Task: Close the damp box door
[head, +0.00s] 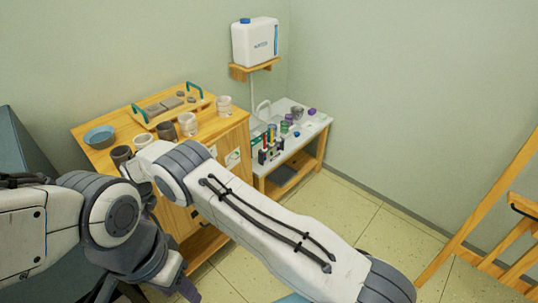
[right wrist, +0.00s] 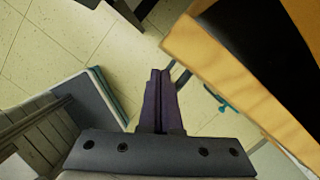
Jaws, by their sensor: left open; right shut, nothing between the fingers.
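The damp box appears to be the wooden cabinet (head: 240,137) against the wall in the head view. My right arm crosses its front, so how far its door stands open cannot be told there. In the right wrist view, a wooden edge (right wrist: 228,75) beside a dark space is close on the right; I cannot tell whether it is door or cabinet. My right gripper (right wrist: 160,75) is shut and empty, apart from that edge. In the head view it is hidden. My left gripper (head: 145,291) is open at the bottom left, partly cut off, in front of the cabinet.
Several cups, a blue bowl (head: 100,135) and a tray (head: 172,108) with teal handles stand on the cabinet. A white table (head: 312,121) with bottles is to its right, below a water container (head: 255,42). A wooden easel (head: 487,210) stands far right. Tiled floor between is clear.

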